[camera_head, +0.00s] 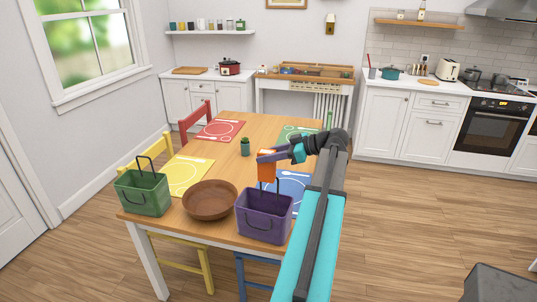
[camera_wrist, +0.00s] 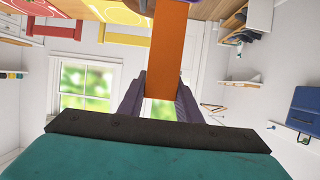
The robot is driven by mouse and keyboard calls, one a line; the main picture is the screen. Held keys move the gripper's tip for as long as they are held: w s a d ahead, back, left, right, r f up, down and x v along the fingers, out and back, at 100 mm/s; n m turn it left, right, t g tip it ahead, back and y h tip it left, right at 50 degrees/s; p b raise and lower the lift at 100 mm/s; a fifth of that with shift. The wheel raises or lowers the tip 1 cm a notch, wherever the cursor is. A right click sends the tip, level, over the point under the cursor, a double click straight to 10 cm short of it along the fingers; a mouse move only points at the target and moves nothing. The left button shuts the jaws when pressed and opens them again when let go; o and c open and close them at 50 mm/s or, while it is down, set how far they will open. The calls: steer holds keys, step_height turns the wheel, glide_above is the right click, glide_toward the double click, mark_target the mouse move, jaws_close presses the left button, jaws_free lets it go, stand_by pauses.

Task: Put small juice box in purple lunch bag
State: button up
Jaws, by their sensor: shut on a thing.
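The small juice box (camera_head: 266,166) is orange and is held between the fingers of my gripper (camera_head: 272,158). It is above the purple lunch bag (camera_head: 263,218), near the bag's back rim; I cannot tell whether its lower end is inside the opening. The bag stands upright and open at the table's front edge. In the wrist view the orange box (camera_wrist: 166,50) fills the space between the fingers of my gripper (camera_wrist: 160,88), which are shut on it. A sliver of purple shows at the top of that view.
A brown bowl (camera_head: 210,201) stands left of the purple bag, and a green lunch bag (camera_head: 143,192) stands beyond it. A small cactus (camera_head: 245,147) is behind. Yellow (camera_head: 186,176), red (camera_head: 220,130) and blue (camera_head: 291,184) placemats lie on the table (camera_head: 213,156).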

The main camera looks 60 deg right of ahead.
mark_target(275, 168)
steer(key=shift+f, duration=2.85)
steer(key=o, duration=1.3)
steer(key=shift+s, duration=0.1)
steer(key=shift+b+v, duration=2.1)
steer(key=shift+v, duration=4.75)
steer(key=shift+r, duration=0.15)
